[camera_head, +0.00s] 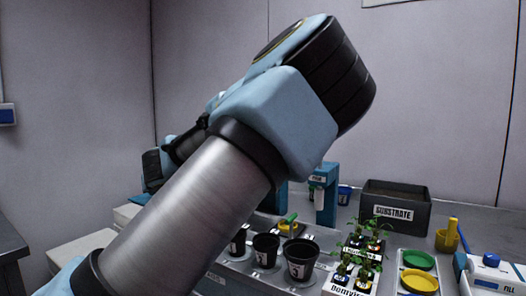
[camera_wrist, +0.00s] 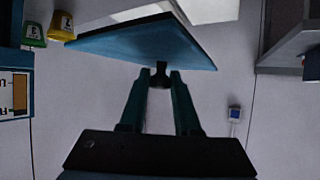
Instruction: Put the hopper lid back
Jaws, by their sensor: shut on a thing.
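My gripper (camera_wrist: 160,76) is shut on the dark knob (camera_wrist: 161,68) of a blue, flat lid (camera_wrist: 145,44) in the wrist view. The lid spreads out beyond the fingertips and looks slightly tilted in that view. A pale surface (camera_wrist: 205,8) shows past its far edge; I cannot tell whether it is the hopper or whether the lid touches it. I cannot make out the hopper for certain there.
In the head view, a dark substrate bin (camera_head: 394,207), a blue stand (camera_head: 327,193), black pots (camera_head: 300,258), seedlings (camera_head: 362,262) and yellow and green dishes (camera_head: 419,281) crowd the bench. Yellow (camera_wrist: 62,25) and green (camera_wrist: 34,35) labelled cups show in the wrist view.

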